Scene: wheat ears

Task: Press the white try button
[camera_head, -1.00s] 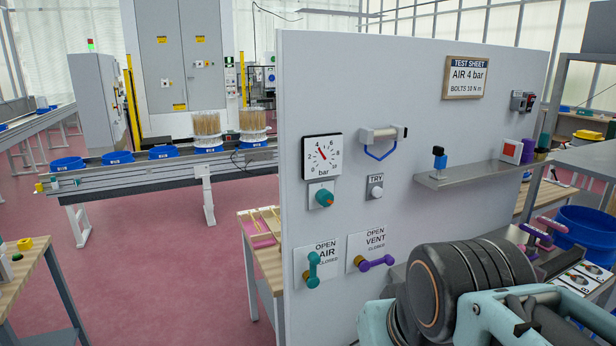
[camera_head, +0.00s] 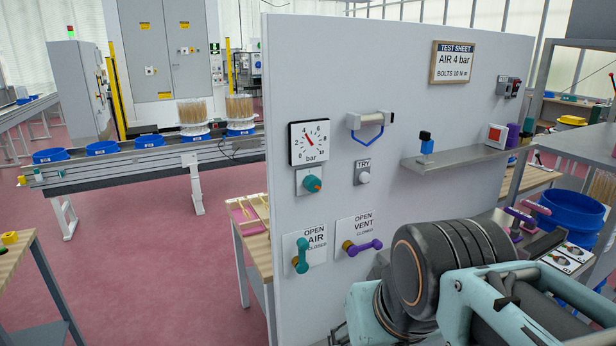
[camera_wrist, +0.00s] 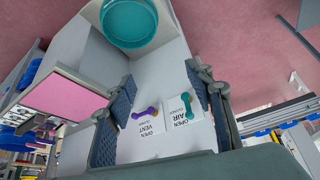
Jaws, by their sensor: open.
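The white try button (camera_head: 364,178) sits in a small grey plate on the light grey panel (camera_head: 300,90), under the TRY label (camera_head: 363,164). The pressure gauge (camera_head: 309,143) is up and left of it, its needle near 4. My gripper (camera_wrist: 162,85) is open and empty in the wrist view. Between its dark blue-padded fingers show the purple vent lever (camera_wrist: 145,112) and the teal air lever (camera_wrist: 194,112), both apart from the fingers. The button cannot be made out in the wrist view. In the head view my arm fills the lower right and the gripper is hidden.
A teal knob (camera_head: 312,183) is left of the button, and a white bar with a blue loop (camera_head: 370,125) is above it. A grey shelf (camera_head: 455,158) juts out at right. Below are the air lever (camera_head: 301,255) and vent lever (camera_head: 362,247).

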